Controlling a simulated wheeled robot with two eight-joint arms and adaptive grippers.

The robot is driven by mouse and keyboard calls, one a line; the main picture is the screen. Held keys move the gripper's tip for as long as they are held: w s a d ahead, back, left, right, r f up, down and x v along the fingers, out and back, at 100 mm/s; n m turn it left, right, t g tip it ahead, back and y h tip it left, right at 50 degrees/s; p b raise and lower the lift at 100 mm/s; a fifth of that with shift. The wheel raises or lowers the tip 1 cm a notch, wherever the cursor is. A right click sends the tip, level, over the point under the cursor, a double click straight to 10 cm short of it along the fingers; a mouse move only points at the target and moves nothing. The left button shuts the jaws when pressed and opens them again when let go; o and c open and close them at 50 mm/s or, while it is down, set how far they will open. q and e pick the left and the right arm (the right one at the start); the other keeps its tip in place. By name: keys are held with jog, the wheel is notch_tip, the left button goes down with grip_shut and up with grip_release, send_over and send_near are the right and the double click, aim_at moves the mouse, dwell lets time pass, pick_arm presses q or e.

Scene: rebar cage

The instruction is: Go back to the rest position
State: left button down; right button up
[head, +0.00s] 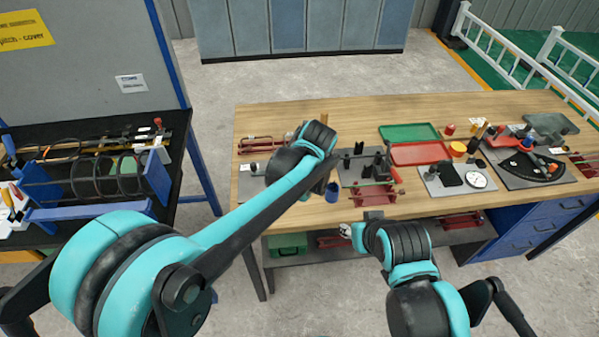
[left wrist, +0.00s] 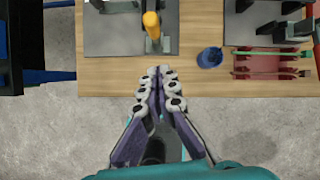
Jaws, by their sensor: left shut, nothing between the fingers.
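My left arm reaches from the left over the wooden workbench (head: 350,215) in the head view. Its wrist hides the fingers there. In the left wrist view, the left gripper (left wrist: 160,76) is shut and empty, its tips overlapping the bench's front edge. A yellow-handled tool (left wrist: 152,25) on a grey plate (left wrist: 103,38) lies ahead of it, apart from the fingertips in the picture. My right arm is bent in front of the bench in the head view. A small part of the right gripper (head: 346,230) shows near the bench edge; its jaw opening is unclear.
A blue cup (head: 333,192) stands near the bench's front edge. Red and green trays (head: 420,153) (head: 408,133) and a plate with a dial (head: 477,180) are further right. A black table (head: 190,183) with a rebar cage (head: 95,172) stands left. Grey floor separates the tables.

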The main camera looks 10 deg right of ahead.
pick_arm(q)
notch_tip(320, 180, up, 5)
jog(key=s+p, duration=0.1)
jog(key=s+a+n+b, duration=0.2)
jog(key=s+a+n, duration=0.2)
jog(key=a+n, duration=0.3)
jog(key=s+a+n+b, duration=0.2)
jog(key=s+a+n, duration=0.1)
jog(key=a+n, duration=0.45)
jog(key=s+a+f+n+t+b, duration=0.1)
jog(key=s+a+f+n, duration=0.3)
jog(key=n, duration=0.5)
jog(key=s+a+f+n+t+b, duration=0.1)
jog(key=s+a+f+n+b, duration=0.1)
jog(key=s+a+f+n, duration=0.2)
jog(key=s+a+n, duration=0.3)
jog(key=s+n, duration=0.1)
jog(key=n, duration=0.2)
jog(key=shift+s+f+h+b, duration=0.3)
jog(key=shift+b, duration=0.05)
pick_arm(e)
notch_tip(320, 180, down, 6)
jog(key=shift+w+d+f, duration=0.15)
jog(key=shift+w+f, duration=0.1)
jog(key=shift+w, duration=0.05)
